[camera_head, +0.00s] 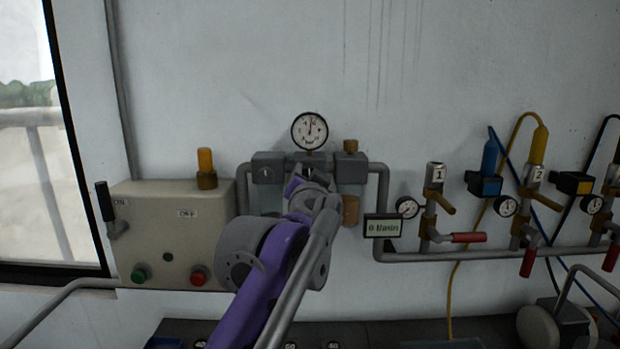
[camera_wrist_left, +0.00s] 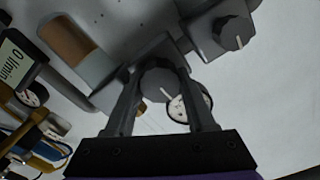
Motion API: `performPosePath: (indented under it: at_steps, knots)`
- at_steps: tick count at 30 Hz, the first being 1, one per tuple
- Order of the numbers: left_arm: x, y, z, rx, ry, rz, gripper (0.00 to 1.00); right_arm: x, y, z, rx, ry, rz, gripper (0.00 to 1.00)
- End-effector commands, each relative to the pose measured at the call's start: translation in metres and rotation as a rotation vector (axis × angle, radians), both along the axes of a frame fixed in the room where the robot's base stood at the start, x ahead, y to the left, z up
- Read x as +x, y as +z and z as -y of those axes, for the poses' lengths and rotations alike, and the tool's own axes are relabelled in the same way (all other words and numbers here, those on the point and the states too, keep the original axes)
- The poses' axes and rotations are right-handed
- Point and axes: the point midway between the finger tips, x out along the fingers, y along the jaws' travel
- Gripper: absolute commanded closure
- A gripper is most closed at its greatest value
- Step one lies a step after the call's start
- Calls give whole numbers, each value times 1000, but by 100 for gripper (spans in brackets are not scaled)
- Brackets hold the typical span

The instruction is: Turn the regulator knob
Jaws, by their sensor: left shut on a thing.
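The regulator knob (camera_wrist_left: 158,84) is a dark grey round knob with a white pointer line, seen between my fingers in the left wrist view. In the head view it is hidden behind my left gripper (camera_head: 308,176). My left gripper (camera_wrist_left: 157,76) is shut on this knob, one finger on each side. The round white pressure gauge (camera_head: 310,131) stands just above the gripper, its needle near upright. The gauge (camera_wrist_left: 188,107) is partly hidden by a finger in the wrist view. My right gripper is out of view.
A similar knob (camera_head: 265,172) sits on the grey block to the left. A beige control box (camera_head: 160,235) stands further left. A display (camera_head: 382,226) reading 0 l/min is to the right, before pipes and red-handled valves (camera_head: 468,238). The wall above is clear.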

Motion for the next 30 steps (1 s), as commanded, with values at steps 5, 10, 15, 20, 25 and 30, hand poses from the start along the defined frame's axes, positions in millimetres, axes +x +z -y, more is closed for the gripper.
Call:
performPosePath:
  at_steps: [5,10,15,20,25,30]
  knots:
    - [0,0,0,45,0,0,100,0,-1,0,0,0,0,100]
    - [0,0,0,60,0,0,100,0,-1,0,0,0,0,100]
    - [0,0,0,62,0,0,100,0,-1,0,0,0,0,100]
    - [0,0,0,61,0,0,100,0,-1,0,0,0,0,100]
    - [0,0,0,61,0,0,16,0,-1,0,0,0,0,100]
    - [0,0,0,61,0,0,16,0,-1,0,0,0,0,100]
